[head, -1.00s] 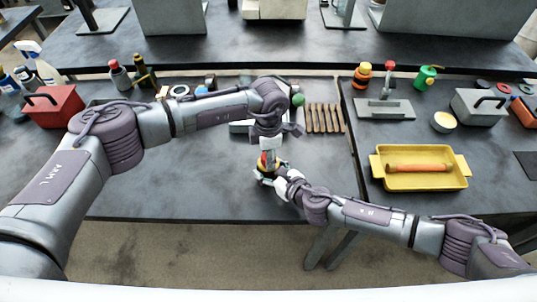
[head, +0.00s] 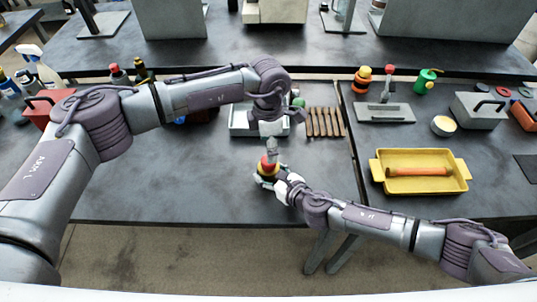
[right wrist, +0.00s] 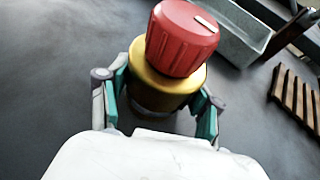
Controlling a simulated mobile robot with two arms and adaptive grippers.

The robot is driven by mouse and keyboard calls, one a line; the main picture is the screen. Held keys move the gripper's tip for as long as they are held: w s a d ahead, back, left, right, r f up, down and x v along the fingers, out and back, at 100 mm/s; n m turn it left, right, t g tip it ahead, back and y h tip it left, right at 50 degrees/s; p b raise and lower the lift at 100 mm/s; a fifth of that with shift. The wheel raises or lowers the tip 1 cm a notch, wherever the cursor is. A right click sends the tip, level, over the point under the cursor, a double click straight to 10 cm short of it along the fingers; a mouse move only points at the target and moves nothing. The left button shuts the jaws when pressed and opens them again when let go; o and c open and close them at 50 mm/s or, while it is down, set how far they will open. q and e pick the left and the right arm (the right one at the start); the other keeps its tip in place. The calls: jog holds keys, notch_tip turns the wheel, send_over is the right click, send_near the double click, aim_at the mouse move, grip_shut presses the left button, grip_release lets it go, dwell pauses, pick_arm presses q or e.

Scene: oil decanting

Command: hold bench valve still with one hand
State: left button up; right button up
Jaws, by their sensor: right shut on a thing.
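The bench valve (head: 268,165), with a red knob, a yellow collar and a dark lower body, stands upright near the front edge of the middle bench. It also shows close up in the right wrist view (right wrist: 180,40). My right gripper (right wrist: 157,108) is shut on its lower body, one green-padded finger on each side. In the head view, the right gripper (head: 267,177) comes in from the right. My left gripper (head: 272,148) points down just behind and above the knob. Its fingers are small and partly hidden, so I cannot tell whether it is open.
A yellow tray (head: 390,187) with an orange bar (head: 420,171) sits on the right bench. A red toolbox (head: 40,108) is at the left. The left front of the middle bench is clear.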

jog(key=shift+f, duration=0.1)
pick_arm(q)
notch_tip(320, 180, up, 6)
jog(key=shift+f, duration=0.2)
pick_arm(e)
jog(key=o, duration=1.6)
jog(key=shift+o, duration=0.2)
jog(key=shift+s+d, duration=0.1)
